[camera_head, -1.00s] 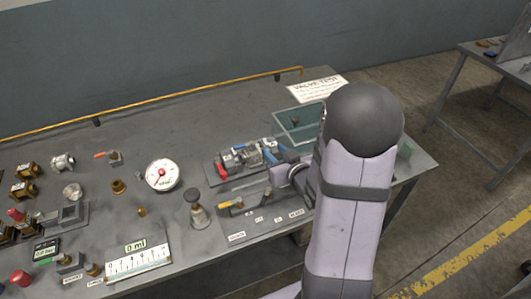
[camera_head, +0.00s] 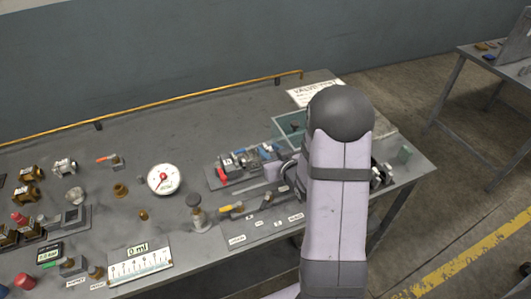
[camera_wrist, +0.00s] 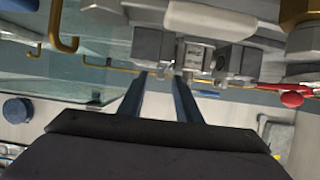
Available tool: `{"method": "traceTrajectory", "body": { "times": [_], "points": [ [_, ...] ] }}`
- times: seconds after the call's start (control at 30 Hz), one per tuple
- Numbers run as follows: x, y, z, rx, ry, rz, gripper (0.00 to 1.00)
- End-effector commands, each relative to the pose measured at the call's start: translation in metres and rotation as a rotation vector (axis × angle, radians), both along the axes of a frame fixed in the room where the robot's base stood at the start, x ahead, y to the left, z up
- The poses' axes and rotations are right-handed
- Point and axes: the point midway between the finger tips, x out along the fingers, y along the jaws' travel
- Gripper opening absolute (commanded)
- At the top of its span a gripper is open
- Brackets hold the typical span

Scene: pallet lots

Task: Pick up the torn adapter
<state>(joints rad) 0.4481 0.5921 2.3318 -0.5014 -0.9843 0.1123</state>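I cannot tell which item is the torn adapter; no fitting shows a clear tear. Brass fittings (camera_head: 26,193) and silver fittings (camera_head: 65,167) stand at the left of the bench in the head view. In the wrist view my gripper (camera_wrist: 162,84) has two fingers apart, with nothing visible clamped between them. Small grey metal blocks (camera_wrist: 190,55) show beyond the fingertips; I cannot tell whether they touch. In the head view my arm covers much of the bench's right part, and my fingertips cannot be made out there.
A valve assembly (camera_head: 245,163) and a glass-sided tray (camera_head: 290,126) are close to my arm. A round gauge (camera_head: 163,179) and a 0 ml scale panel (camera_head: 140,264) stand further left. A red knob (camera_wrist: 292,99) shows in the wrist view.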

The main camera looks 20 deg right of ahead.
Motion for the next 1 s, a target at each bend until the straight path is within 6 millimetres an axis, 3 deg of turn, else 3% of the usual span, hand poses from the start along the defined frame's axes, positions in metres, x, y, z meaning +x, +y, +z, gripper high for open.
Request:
{"method": "traceTrajectory", "body": {
  "times": [0.07,0.2,0.23,0.67,1.0],
  "points": [
    [0.0,0.0,0.0,0.0,0.0,0.0,0.31],
    [0.0,0.0,0.0,0.0,0.0,0.0,0.02],
    [0.0,0.0,0.0,0.0,0.0,0.0,0.0],
    [0.0,0.0,0.002,0.0,-0.001,0.0,0.0],
    [0.0,0.0,0.023,0.0,-0.002,-0.001,0.0]
  ]
}}
